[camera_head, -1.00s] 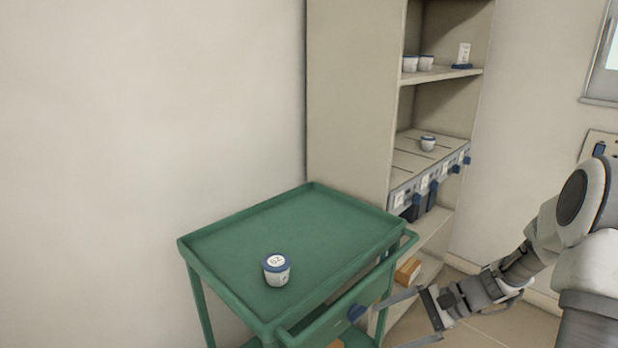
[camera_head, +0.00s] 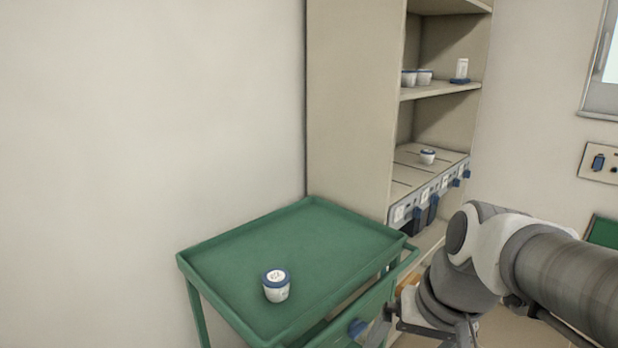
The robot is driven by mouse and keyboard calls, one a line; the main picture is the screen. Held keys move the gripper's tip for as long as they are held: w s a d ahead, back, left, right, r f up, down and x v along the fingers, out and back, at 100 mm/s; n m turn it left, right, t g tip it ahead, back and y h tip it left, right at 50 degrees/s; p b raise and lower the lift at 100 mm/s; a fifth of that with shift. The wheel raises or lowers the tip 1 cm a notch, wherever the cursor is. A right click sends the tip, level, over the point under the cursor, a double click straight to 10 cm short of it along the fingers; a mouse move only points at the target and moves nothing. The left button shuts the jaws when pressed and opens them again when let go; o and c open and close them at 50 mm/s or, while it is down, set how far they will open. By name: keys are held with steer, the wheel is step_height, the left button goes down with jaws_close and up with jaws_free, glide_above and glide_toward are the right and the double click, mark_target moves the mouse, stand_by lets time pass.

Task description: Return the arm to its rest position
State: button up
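My arm comes in from the right edge and bends down at the lower right, in front of the shelf unit. My gripper (camera_head: 424,335) is at the bottom edge, just right of the green cart (camera_head: 335,232). Its two fingers point down and stand apart, with nothing seen between them. The fingertips are cut off by the frame edge. A white jar with a blue-rimmed, marked lid (camera_head: 276,286) stands upright on the cart top, apart from the gripper.
A beige shelf unit (camera_head: 352,110) stands behind the cart. It holds jars (camera_head: 416,78), a small blue-based item (camera_head: 461,70) and a slotted rack (camera_head: 410,180) with one jar (camera_head: 427,156) on it. A wall panel (camera_head: 600,162) is at right. The cart top is mostly clear.

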steer(key=s+d+r+n+t+h+p, duration=0.1)
steer(key=s+r+p, duration=0.3)
steer(key=r+p, duration=1.4)
step_height(320, 180, up, 3)
steer(key=shift+f+n+t+h, duration=0.1)
steer(key=shift+n+t+h, duration=0.2)
steer(key=shift+n+t, duration=0.35)
